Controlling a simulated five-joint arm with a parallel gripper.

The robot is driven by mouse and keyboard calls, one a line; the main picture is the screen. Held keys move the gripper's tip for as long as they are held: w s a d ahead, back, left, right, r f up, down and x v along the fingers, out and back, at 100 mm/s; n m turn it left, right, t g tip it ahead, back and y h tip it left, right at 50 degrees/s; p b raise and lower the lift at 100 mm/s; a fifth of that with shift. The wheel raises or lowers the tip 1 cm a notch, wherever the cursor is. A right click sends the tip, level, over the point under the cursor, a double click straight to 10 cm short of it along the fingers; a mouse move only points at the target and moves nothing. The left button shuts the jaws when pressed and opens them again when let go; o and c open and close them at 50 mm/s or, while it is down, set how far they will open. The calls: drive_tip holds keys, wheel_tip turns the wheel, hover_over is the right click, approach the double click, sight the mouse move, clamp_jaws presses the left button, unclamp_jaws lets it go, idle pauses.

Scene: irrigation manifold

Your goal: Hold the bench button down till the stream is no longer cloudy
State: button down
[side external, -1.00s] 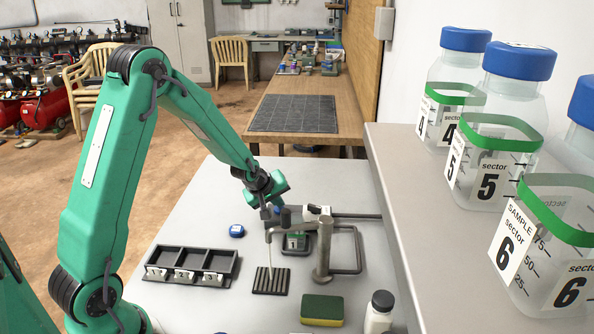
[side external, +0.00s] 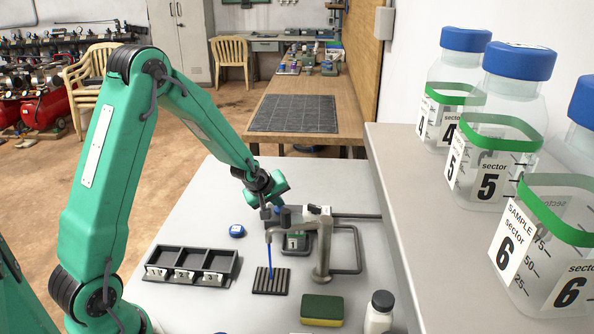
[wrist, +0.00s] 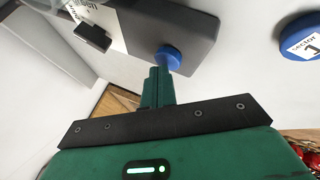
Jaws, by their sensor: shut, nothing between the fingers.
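The bench button (wrist: 168,58) is a round blue knob on a grey box in the wrist view. My gripper (wrist: 160,76) is shut and empty, its fingertips right at the button and seemingly touching it. How far the button is pressed is hard to tell. In the side view my gripper (side external: 268,212) is low behind the tap. The grey tap (side external: 322,255) lets a thin stream (side external: 269,258) fall onto a black slotted drain (side external: 271,281). The stream is now a clear, strong blue with no cloudiness visible.
A blue lid (side external: 237,231) labelled sector 1 lies left of the button. A black compartment tray (side external: 225,262) stands at left. A sponge (side external: 322,309) and white bottle (side external: 378,314) are at front. Sector bottles (side external: 492,125) stand on the right shelf.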

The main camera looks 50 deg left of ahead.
sight(278, 211)
drive_tip(key=shift+r, duration=1)
drive_tip(key=shift+r, duration=0.1)
drive_tip(key=shift+r, duration=2.4)
drive_tip(key=shift+d, duration=0.1)
drive_tip(key=s+d+r+m+h, duration=0.1)
drive_tip(key=s+d+r+m, duration=0.6)
drive_tip(key=s+d+r, duration=0.5)
drive_tip(key=s+d+m+g+h, duration=0.1)
drive_tip(key=s+d+m, duration=0.2)
drive_tip(key=s, duration=1.1)
drive_tip(key=m, duration=0.3)
drive_tip(key=shift+s+r+m, duration=0.35)
drive_tip(key=shift+s+m, duration=0.05)
